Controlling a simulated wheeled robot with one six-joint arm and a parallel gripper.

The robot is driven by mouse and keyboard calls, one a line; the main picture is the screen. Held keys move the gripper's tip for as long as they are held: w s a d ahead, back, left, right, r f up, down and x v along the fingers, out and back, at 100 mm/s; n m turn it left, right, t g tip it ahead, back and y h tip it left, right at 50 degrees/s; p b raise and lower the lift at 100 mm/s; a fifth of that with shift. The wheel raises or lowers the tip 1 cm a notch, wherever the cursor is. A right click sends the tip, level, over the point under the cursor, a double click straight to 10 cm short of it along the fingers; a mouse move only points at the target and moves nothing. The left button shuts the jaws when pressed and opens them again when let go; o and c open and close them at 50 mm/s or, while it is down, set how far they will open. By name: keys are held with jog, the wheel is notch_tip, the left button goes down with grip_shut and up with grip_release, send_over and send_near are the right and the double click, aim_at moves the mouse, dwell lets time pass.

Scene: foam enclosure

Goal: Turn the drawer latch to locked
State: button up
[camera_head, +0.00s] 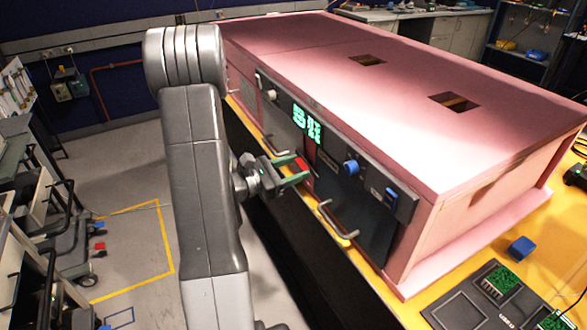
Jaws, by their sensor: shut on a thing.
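My gripper (303,171) reaches from the left to the dark front panel (330,150) of the pink foam enclosure (400,95). Its green fingers are shut on a small red piece at the panel, which looks like the drawer latch (301,163). The fingers partly cover it, and I cannot tell which way it is turned. One drawer handle (273,146) is on the front to the upper left of the gripper. Another handle (338,221) is to the lower right.
A blue knob (351,167) and a blue switch (391,194) are on the panel right of my gripper. A lit green display (306,122) is above it. The yellow bench (480,255) holds a blue block (521,248).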

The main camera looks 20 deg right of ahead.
jog(key=shift+n, duration=0.8)
jog(key=o, duration=1)
jog(key=shift+a, duration=0.1)
jog(key=a, duration=0.4)
jog(key=a+b, duration=0.1)
jog(key=a, duration=0.4)
jog(key=s+a+b, duration=0.1)
jog(key=a, duration=0.3)
jog(key=shift+a, duration=0.3)
jog(key=shift+d, duration=0.1)
jog(key=shift+w+d+p, duration=0.15)
jog(key=shift+d+p, duration=0.2)
jog(key=shift+d, duration=1.9)
jog(key=shift+w+d+p, duration=0.2)
jog(key=shift+d+p, duration=0.15)
jog(key=shift+d, duration=1.9)
jog(key=shift+w+d+p, duration=0.15)
jog(key=shift+d+p, duration=0.2)
jog(key=shift+d, duration=1.9)
jog(key=shift+a, duration=0.15)
